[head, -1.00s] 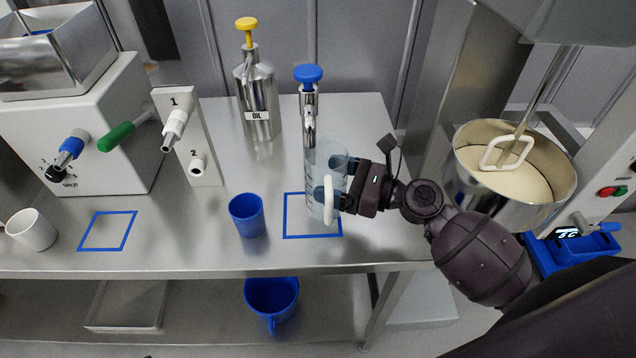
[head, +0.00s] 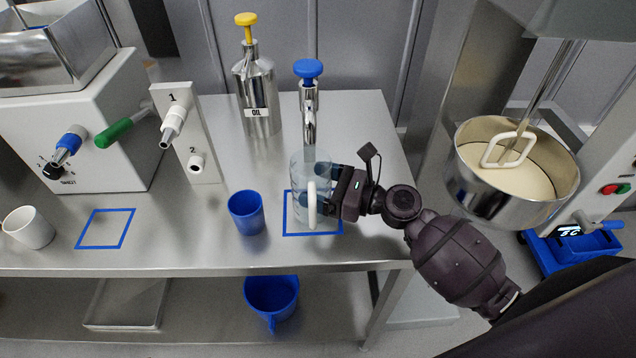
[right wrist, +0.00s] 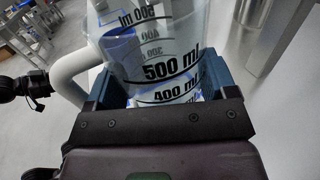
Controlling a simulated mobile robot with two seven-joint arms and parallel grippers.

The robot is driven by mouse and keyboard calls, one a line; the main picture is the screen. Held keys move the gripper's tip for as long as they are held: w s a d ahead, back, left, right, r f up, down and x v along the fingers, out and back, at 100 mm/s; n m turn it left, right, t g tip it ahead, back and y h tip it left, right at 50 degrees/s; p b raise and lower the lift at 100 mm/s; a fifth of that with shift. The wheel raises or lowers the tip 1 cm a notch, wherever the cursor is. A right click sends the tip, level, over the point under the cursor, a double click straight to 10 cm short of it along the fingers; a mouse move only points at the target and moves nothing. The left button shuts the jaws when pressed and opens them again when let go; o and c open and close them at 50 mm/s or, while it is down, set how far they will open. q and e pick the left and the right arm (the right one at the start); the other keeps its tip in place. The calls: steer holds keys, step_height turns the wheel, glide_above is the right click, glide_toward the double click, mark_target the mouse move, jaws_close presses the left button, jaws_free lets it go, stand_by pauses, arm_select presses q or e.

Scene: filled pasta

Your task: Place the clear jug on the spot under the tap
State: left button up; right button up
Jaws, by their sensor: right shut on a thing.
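The clear jug (head: 303,187), with a white handle, stands upright over the blue square outline (head: 313,233) under the blue-topped tap (head: 309,105). I cannot tell whether its base touches the table. My right gripper (head: 322,197) is shut on the jug from the right. In the right wrist view the jug (right wrist: 165,45) shows black millilitre marks and sits between the fingers, its white handle (right wrist: 75,70) at the left. My left gripper is not in view.
A blue cup (head: 247,213) stands just left of the outlined spot. A steel oil dispenser (head: 257,95) stands behind. A white mug (head: 28,228) and a second blue outline (head: 105,229) are at the left. A mixer bowl (head: 510,170) is at the right.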

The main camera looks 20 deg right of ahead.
steer(key=o, duration=1.1)
steer(key=shift+o, duration=0.2)
steer(key=shift+d+r, duration=0.1)
steer(key=b+v, duration=0.1)
steer(key=v, duration=0.9)
steer(key=shift+s+d, duration=0.6)
steer(key=shift+d, duration=0.05)
